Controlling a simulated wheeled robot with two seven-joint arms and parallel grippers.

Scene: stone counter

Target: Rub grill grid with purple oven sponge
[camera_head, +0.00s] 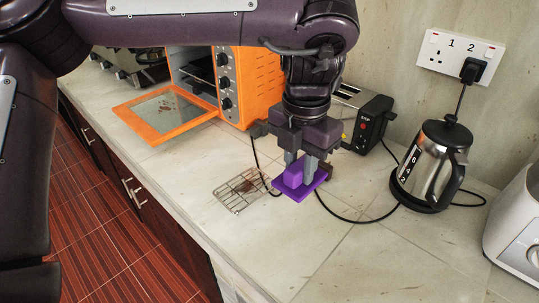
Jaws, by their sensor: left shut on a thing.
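The purple oven sponge (293,186) is held in my left gripper (301,168), whose fingers are shut on it and point down. The sponge has a flat base with a raised block on top. It is just right of the grill grid (240,191), a small wire rack lying on the stone counter. A brown stain shows on the grid. The sponge's left edge is close to the grid's right end; I cannot tell whether they touch. My right gripper is not in view.
An orange oven (256,85) with its door (166,112) open stands behind. A toaster (366,115), a steel kettle (435,165) and a white appliance (517,232) stand to the right. A black cable (350,219) crosses the counter. The counter (290,260) in front is clear.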

